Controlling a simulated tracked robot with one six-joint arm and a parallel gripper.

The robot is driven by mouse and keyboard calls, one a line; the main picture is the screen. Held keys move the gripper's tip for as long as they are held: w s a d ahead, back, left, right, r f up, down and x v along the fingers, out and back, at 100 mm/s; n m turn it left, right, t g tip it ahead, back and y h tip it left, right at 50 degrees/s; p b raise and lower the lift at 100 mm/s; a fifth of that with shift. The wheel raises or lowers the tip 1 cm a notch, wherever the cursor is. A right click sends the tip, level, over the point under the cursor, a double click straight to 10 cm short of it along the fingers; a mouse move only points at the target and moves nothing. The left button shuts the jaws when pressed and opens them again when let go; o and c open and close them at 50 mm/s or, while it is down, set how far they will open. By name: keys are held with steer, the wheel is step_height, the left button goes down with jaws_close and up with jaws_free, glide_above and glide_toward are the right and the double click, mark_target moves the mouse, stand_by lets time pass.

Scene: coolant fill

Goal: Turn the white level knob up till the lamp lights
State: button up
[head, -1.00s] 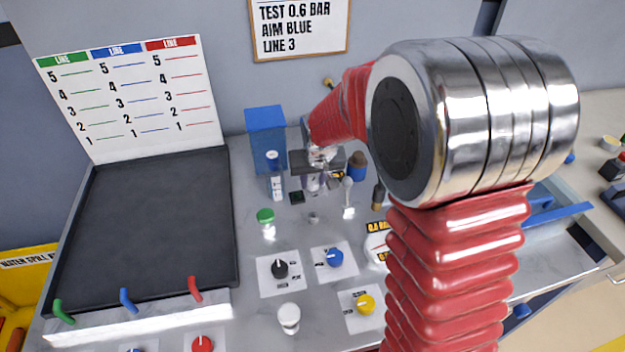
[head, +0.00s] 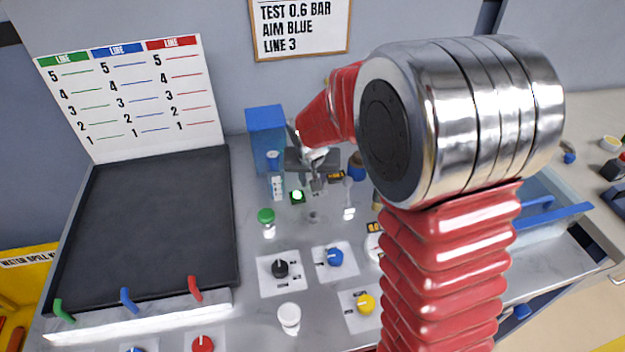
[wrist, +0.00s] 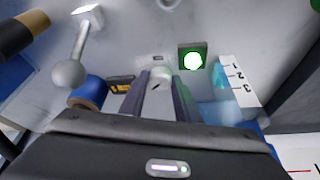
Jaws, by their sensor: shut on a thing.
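A numbered level gauge (wrist: 238,84) stands right of the lamp in the wrist view. A ball-ended lever (wrist: 68,72) and a blue cylinder (wrist: 90,92) are left of my fingers. A green-topped knob (head: 266,216) stands in front of the lamp.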

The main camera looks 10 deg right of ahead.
stand_by(0.3)
steer(key=o, duration=0.8)
steer(key=shift+c, duration=0.2)
steer(key=v, duration=1.3)
steer(key=shift+s+a+r, duration=0.15)
steer(key=shift+a+r, duration=0.05)
steer(key=shift+r, duration=0.1)
